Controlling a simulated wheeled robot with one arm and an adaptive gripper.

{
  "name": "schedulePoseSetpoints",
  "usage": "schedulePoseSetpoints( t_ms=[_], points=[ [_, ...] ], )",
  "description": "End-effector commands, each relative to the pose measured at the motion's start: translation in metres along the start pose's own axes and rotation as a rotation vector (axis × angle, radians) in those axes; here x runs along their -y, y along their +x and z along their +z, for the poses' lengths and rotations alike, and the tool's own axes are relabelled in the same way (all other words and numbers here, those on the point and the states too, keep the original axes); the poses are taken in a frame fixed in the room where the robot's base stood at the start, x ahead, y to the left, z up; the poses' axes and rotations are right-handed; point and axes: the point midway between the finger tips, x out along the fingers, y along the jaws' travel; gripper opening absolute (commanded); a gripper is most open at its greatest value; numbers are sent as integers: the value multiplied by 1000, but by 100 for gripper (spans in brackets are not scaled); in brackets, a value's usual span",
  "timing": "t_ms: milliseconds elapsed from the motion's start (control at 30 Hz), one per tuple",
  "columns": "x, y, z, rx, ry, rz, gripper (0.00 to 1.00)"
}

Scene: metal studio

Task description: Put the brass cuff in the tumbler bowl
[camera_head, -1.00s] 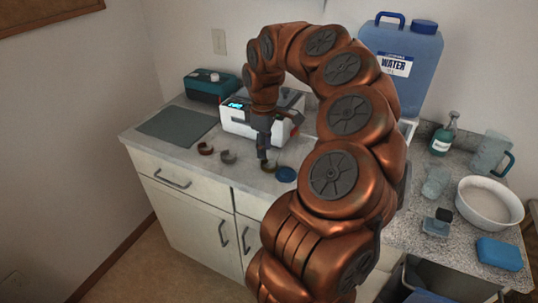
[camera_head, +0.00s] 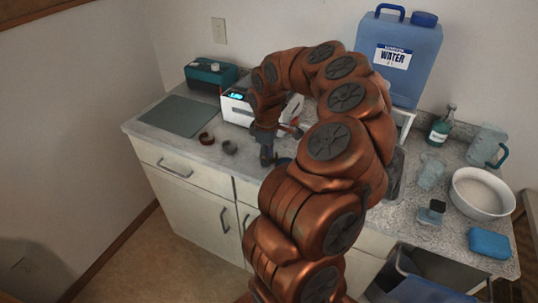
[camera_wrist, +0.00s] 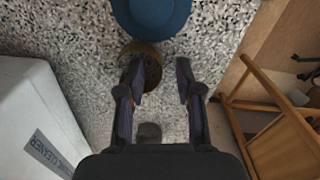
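The brass cuff (camera_wrist: 153,60) is a dark brown-gold ring lying on the speckled counter beside a round blue dish (camera_wrist: 152,14) in the wrist view. My gripper (camera_wrist: 160,76) is open above the counter. The left finger overlaps the cuff in the picture, and the right finger is apart from it. I cannot tell whether the finger touches the cuff. In the head view my gripper (camera_head: 267,158) is low over the counter, and my arm hides much of that spot. A white bowl (camera_head: 483,206), likely the tumbler bowl, stands at the right of the counter.
A reddish cuff (camera_head: 206,138) and a grey cuff (camera_head: 230,147) lie left of my gripper. The white cleaner (camera_head: 238,107) stands behind. Near the bowl are a glass beaker (camera_head: 430,172), a green bottle (camera_head: 441,126), a jug (camera_head: 487,146), a small jar (camera_head: 432,212) and a blue block (camera_head: 489,243).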

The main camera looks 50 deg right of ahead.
Motion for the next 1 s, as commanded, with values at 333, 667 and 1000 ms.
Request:
schedulePoseSetpoints(
  t_ms=[333, 667, 1000],
  points=[
    [0, 0, 0, -1, 0, 0, 10],
    [0, 0, 0, -1, 0, 0, 0],
    [-1, -4, 0, -2, 1, 2, 0]
  ],
)
